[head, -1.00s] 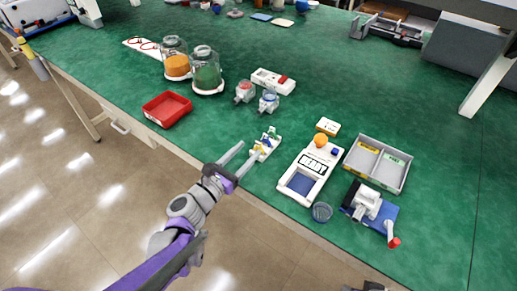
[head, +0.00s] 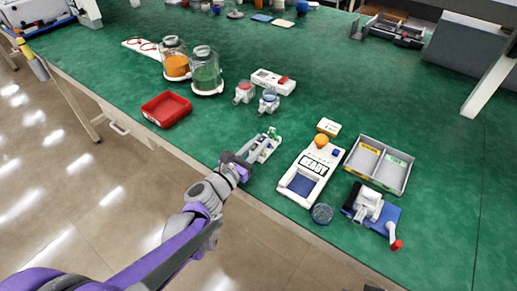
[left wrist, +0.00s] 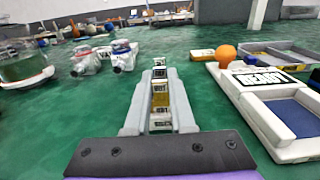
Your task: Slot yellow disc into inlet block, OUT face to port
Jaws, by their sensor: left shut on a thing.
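My left gripper (head: 256,154) is at the small white rack (head: 267,150) near the table's front edge. In the left wrist view its two grey fingers (left wrist: 160,100) are shut on a small yellow piece (left wrist: 160,96), which looks like the yellow disc. Other small pieces stand in line with it; the fingers hide much of them, and I cannot read an OUT face. Two clear-and-white pump blocks, one red-topped (head: 244,91) and one blue-topped (head: 268,101), stand farther back; which one is the inlet block I cannot tell. My right gripper is not in view.
A white READY device (head: 310,168) with an orange ball stands right of the rack. A grey divided tray (head: 379,163) and a blue-based crank device (head: 372,208) lie farther right. A red tray (head: 166,108) and two jars (head: 206,70) are left. Green table lies clear between.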

